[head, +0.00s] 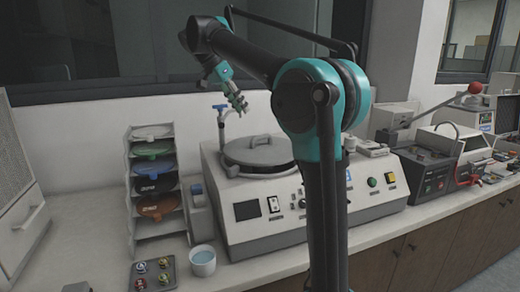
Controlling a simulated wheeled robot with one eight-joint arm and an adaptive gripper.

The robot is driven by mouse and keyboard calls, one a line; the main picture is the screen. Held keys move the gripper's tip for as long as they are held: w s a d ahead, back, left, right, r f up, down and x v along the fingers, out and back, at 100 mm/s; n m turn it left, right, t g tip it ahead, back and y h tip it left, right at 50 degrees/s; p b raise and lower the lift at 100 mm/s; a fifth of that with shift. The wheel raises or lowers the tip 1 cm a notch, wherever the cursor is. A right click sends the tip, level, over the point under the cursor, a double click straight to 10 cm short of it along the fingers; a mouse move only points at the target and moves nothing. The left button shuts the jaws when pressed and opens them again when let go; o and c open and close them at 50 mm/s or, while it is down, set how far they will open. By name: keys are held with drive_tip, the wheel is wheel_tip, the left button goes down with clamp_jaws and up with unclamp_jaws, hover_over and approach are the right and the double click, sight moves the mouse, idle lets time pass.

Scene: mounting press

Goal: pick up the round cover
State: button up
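The round cover (258,153) is a dark grey disc with a raised handle bar across its top. It lies flat on the round opening of the white press (268,225), in the middle of the head view. My gripper (240,104) hangs above the cover and slightly to its left, apart from it, tilted downward. Nothing shows held in it. Its fingers are too small here to tell whether they are open or shut. My arm hides part of the press to the right of the cover.
A faucet (221,122) rises just left of the cover. A rack (146,232) with several coloured discs stands left, with a white cup (203,261) and a small dark tray (153,275) in front. Another machine (432,172) with a red-knobbed lever stands right.

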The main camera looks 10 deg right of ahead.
approach(261, 137)
drive_tip(key=x, duration=0.2)
drive_tip(key=w+x, duration=0.1)
drive_tip(key=x, duration=0.2)
drive_tip(key=shift+f, duration=0.1)
drive_tip(key=shift+x, duration=2.7)
drive_tip(key=shift+s, duration=0.1)
clamp_jaws()
